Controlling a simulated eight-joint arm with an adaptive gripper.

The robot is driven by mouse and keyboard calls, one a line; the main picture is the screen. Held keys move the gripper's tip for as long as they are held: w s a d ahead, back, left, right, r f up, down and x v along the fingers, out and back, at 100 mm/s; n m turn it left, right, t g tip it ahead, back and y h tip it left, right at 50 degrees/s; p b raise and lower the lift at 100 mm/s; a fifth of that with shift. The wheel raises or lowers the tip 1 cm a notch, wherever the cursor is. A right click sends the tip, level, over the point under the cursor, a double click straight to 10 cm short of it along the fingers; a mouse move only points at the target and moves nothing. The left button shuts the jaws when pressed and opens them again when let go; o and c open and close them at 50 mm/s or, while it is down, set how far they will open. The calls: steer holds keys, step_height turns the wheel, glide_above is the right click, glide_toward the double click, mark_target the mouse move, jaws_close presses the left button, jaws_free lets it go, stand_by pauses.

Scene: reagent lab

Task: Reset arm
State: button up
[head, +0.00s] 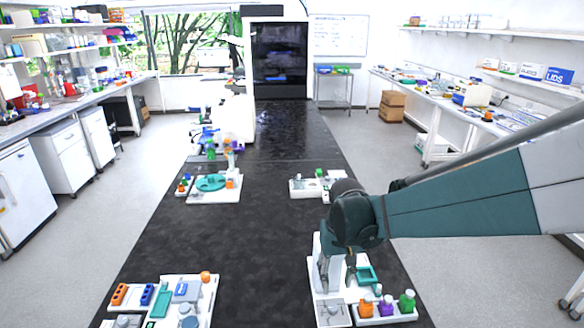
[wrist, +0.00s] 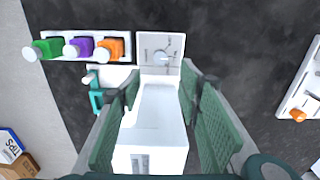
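My gripper (head: 338,280) hangs over the white station at the front right of the black bench, with my arm reaching in from the right. In the wrist view my gripper (wrist: 158,82) has its two green-padded fingers spread apart. A tall white instrument (wrist: 153,135) lies between the fingers in that view. Contact between the fingers and the instrument cannot be told. I see nothing clearly held.
Orange (head: 365,307), purple (head: 386,304) and green (head: 407,301) bottles stand beside my gripper, near a teal frame (head: 367,276). Another white station (head: 207,290) is at front left. More stations stand farther back. The middle of the black bench (head: 255,240) is clear.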

steer(key=s+d+r+t, duration=0.2)
steer(key=s+r+t, duration=0.1)
steer(key=s+r, duration=0.3)
steer(key=s+d+r+t, duration=0.2)
steer(key=s+r+t, duration=0.2)
steer(key=s, duration=0.7)
steer(key=shift+d+r, duration=0.25)
steer(key=shift+r, duration=0.95)
